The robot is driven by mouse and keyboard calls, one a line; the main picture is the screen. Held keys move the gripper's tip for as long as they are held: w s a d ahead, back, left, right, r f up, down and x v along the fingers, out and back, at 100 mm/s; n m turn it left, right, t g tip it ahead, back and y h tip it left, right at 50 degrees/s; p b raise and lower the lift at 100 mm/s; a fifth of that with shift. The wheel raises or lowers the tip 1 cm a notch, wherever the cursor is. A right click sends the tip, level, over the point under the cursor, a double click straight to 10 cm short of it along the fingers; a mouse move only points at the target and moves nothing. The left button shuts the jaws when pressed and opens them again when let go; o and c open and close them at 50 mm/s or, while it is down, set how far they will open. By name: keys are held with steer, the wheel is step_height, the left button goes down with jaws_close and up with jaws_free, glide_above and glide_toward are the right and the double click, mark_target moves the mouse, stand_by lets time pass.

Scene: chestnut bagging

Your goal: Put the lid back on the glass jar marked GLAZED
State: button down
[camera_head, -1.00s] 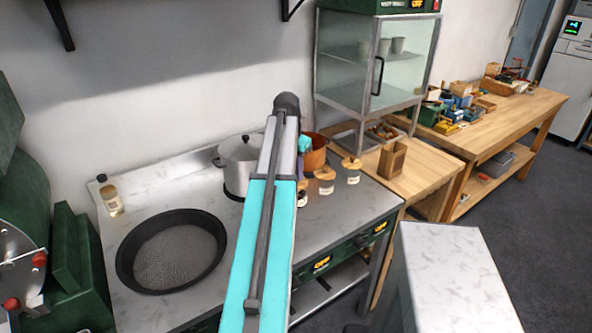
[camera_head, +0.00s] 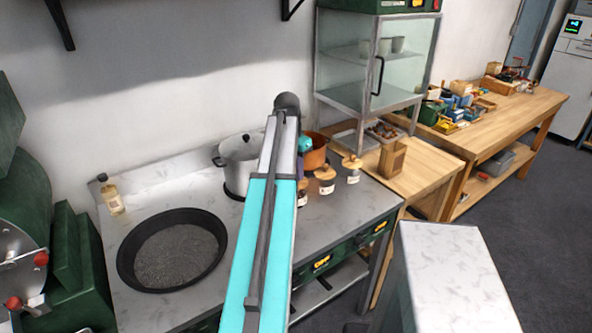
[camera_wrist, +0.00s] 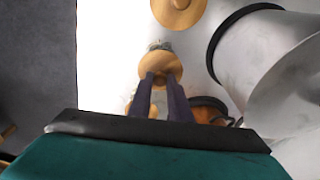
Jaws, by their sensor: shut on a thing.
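My gripper (camera_wrist: 161,80) is shut on a round wooden lid (camera_wrist: 160,64) in the wrist view. A bit of clear glass shows just beyond the lid's far edge; I cannot tell whether the lid rests on a jar or hovers over it. In the head view my arm hides most of the gripper, and a jar with a wooden top (camera_head: 301,190) shows partly beside the arm. Two other lidded jars, the middle one (camera_head: 326,180) and the right one (camera_head: 352,170), stand in line with it. The labels are too small to read, so GLAZED cannot be made out.
A steel pot (camera_head: 238,165) and a copper pot (camera_head: 316,152) stand close behind the jars. A wide black pan (camera_head: 125,262) sits at the left of the steel counter, with a bottle (camera_head: 111,198) behind it. A wooden box (camera_head: 391,161) stands right of the jars.

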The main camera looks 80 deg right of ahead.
stand_by(0.4)
steer(key=c, duration=1.1)
jaws_free()
steer(key=shift+r+p, duration=2.35)
steer(key=shift+r, duration=1.15)
jaws_close()
steer(key=shift+f+b, duration=1)
steer(key=shift+f, duration=1.85)
